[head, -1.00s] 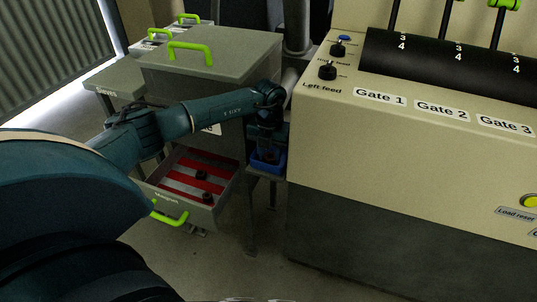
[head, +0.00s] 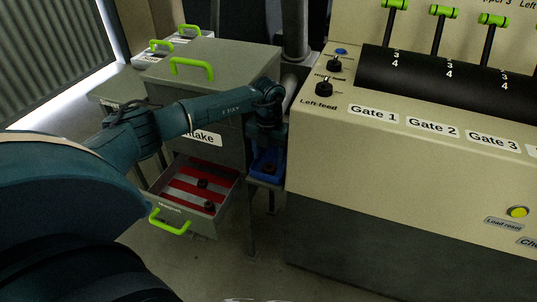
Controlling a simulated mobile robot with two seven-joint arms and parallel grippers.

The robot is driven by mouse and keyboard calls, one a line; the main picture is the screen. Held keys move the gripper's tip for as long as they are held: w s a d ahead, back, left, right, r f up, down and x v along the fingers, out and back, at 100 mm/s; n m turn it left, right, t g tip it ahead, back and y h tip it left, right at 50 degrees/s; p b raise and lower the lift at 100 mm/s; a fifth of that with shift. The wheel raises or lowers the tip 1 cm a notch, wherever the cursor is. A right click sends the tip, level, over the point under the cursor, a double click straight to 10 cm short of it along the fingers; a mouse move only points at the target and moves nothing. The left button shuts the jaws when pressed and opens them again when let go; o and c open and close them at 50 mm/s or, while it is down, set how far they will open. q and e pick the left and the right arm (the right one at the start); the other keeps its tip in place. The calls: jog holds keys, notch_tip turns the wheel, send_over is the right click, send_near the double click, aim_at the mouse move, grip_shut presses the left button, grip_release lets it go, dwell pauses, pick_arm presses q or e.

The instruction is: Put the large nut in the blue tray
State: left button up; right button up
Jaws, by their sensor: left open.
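The blue tray (head: 257,177) sits on a small stand between the grey cabinet and the beige console. My left gripper (head: 268,149) is open and points down just above the tray, its fingers small and dark. A small dark shape (head: 268,170) shows inside the tray below the fingers; it may be the large nut, but it is too dark to be sure. Two dark nut-like pieces (head: 203,184) (head: 209,206) lie in the open drawer on its red and light stripes. My right gripper is out of view.
The open drawer (head: 175,220) with a green handle juts out left of the tray. The grey cabinet (head: 165,70) stands behind my left arm. The beige console (head: 400,170) with knobs and gate levers closes off the right side. Floor is free in front.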

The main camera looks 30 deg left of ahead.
aim_at(269, 168)
pick_arm(q)
notch_tip(269, 168, up, 8)
jog(key=p, duration=0.5)
jog(key=shift+f, duration=0.25)
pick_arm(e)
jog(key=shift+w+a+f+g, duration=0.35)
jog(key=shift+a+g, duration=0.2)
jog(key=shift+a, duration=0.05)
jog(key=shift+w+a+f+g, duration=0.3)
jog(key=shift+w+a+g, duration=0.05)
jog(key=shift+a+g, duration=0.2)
